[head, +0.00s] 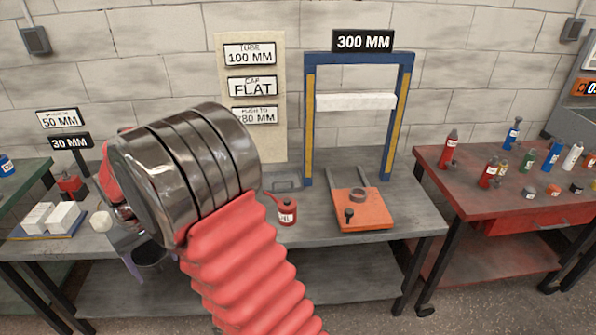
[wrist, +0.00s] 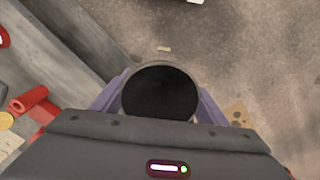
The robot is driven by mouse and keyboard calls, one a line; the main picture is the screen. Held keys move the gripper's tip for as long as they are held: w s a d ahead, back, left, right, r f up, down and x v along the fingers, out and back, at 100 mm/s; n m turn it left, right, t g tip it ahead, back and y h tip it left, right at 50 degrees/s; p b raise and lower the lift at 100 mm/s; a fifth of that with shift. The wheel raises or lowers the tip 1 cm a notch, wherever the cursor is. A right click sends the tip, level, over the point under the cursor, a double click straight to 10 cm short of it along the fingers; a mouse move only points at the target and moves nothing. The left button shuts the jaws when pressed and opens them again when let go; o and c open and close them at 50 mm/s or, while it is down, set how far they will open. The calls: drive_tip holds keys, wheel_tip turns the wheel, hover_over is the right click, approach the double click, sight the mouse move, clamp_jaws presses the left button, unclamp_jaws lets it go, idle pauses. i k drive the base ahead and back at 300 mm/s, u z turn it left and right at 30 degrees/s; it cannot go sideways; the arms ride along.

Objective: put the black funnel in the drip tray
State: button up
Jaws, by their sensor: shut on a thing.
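The black funnel (wrist: 160,92) shows in the wrist view as a dark round mouth between the two purple fingers of my gripper (wrist: 158,100). My gripper is shut on it. In the head view, part of my gripper (head: 147,262) and the dark funnel show low, left of centre, at the front edge of the grey bench, partly hidden behind my arm. In the wrist view, floor lies below and right of the funnel and a bench edge runs diagonally at left. I cannot make out the drip tray for sure; my arm hides part of the bench.
The grey bench (head: 418,217) carries a red oil can (head: 287,212), an orange plate (head: 362,212) under a blue frame (head: 309,130), and white blocks (head: 62,217) at left. A red bench (head: 470,205) with several bottles stands right. Bare bench shows right of the plate.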

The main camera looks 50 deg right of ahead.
sight(282, 178)
drive_tip(key=z, duration=0.95)
drive_tip(key=i, duration=1)
drive_tip(key=z, duration=0.1)
